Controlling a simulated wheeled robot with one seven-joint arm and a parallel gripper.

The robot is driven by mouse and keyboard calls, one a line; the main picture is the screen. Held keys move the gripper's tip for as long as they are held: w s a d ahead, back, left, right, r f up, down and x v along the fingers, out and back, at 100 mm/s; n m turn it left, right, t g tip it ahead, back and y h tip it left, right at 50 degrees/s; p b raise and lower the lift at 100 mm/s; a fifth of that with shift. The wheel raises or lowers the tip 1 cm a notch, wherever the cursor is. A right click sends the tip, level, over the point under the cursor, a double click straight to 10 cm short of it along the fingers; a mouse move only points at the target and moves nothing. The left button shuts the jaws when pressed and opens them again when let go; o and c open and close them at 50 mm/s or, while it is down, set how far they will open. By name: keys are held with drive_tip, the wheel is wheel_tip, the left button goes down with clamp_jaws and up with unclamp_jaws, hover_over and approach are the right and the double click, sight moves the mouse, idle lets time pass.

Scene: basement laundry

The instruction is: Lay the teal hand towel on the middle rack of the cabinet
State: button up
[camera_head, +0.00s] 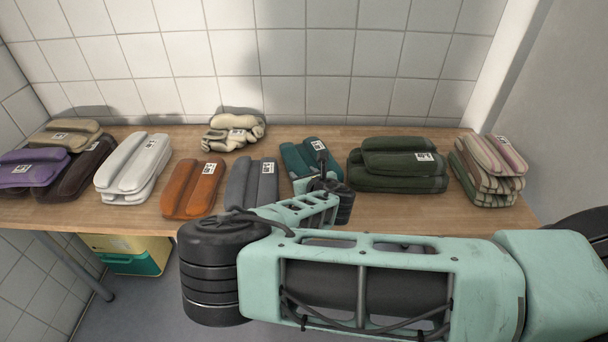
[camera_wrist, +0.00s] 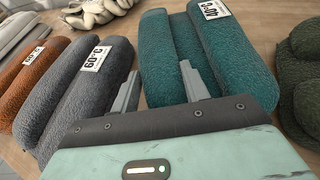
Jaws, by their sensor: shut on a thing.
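The teal hand towel (camera_head: 299,159) is a folded, rolled bundle with a white tag, lying on the wooden table. My arm partly covers it in the head view. In the wrist view the towel (camera_wrist: 228,50) fills the upper middle. My gripper (camera_wrist: 158,88) is shut on its near left roll, one finger at the roll's left side and the other in the groove between its two rolls. The fingertips are hard to make out in the head view. The cabinet and its middle rack are not in view.
A grey towel (camera_head: 251,184) lies close on the left and a dark green stack (camera_head: 398,165) close on the right. Orange (camera_head: 193,188), white and purple towels lie further left, a striped stack (camera_head: 488,170) at the right. A tiled wall stands behind the table (camera_head: 330,133).

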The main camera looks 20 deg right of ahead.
drive_tip(key=shift+f, duration=0.1)
drive_tip(key=o, duration=1.1)
